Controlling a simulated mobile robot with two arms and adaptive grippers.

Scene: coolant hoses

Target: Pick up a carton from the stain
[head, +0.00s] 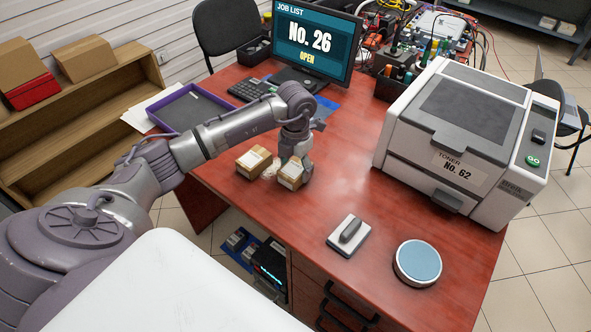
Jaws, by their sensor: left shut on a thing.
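My left gripper (298,165) reaches down over the desk and is shut on a small brown carton (289,179) with a pale label. The carton is at or just above the desk top; I cannot tell whether it touches. A second brown carton (252,161) with a pale label sits just left of it. A pale, whitish patch, probably the stain (271,172), shows between the two cartons and is partly hidden by them. My right gripper is not in view.
The red-brown desk (345,185) also bears a monitor (314,40), a keyboard (252,89), a purple-rimmed tray (192,108), a large printer (456,140), a grey block with a dark handle (349,234) and a round blue-topped disc (418,262). The desk right of the gripper is clear.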

